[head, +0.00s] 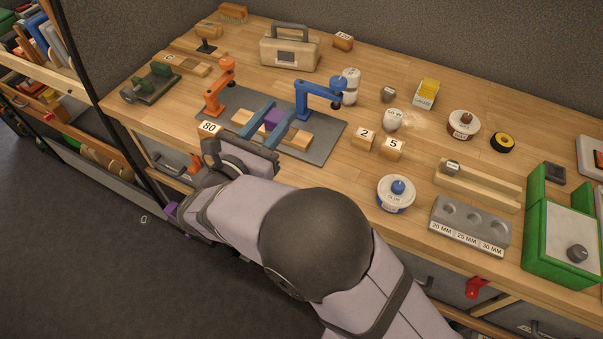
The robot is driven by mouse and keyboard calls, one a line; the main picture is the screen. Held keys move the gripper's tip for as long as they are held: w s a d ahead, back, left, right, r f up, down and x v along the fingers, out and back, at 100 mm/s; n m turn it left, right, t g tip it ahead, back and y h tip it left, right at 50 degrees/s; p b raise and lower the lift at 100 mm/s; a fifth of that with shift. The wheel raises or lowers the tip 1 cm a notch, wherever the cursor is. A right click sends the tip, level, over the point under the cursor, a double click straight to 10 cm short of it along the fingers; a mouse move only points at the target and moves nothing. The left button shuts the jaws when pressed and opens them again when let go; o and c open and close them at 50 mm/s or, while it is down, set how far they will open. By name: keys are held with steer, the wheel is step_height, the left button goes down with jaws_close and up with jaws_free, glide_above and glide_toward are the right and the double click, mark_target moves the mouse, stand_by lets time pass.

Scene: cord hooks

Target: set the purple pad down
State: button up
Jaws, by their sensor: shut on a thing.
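My gripper (280,110) reaches over the grey plate (325,148) with its two blue-grey fingers on either side of the purple pad (272,119). It is shut on the pad. A pale wooden piece (298,136) on the plate shows beside and partly under the fingers. I cannot tell whether the pad touches the wood or hangs above it. An orange hook-shaped clamp (216,90) stands at the plate's left and a blue one (318,98) at its right, the pad lying between them.
A block marked 80 (209,129) is close to the left of my gripper. Blocks marked 2 (364,138) and 5 (392,149) sit right of the plate. A beige case (289,47) and white cylinders (350,84) stand behind. Bare bench lies behind the plate.

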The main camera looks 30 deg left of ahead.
steer(key=shift+d+f+b, duration=0.8)
steer(key=shift+d+b, duration=0.1)
steer(key=shift+d, duration=2.8)
steer(key=shift+s+f+p, duration=0.2)
steer(key=shift+f+p, duration=0.1)
steer(key=shift+f, duration=2.2)
steer(key=shift+s+f+p, duration=0.15)
steer(key=shift+f+p, duration=0.1)
steer(key=shift+f, duration=2.25)
steer(key=shift+f, duration=0.1)
steer(key=shift+f, duration=0.15)
steer(key=o, duration=1)
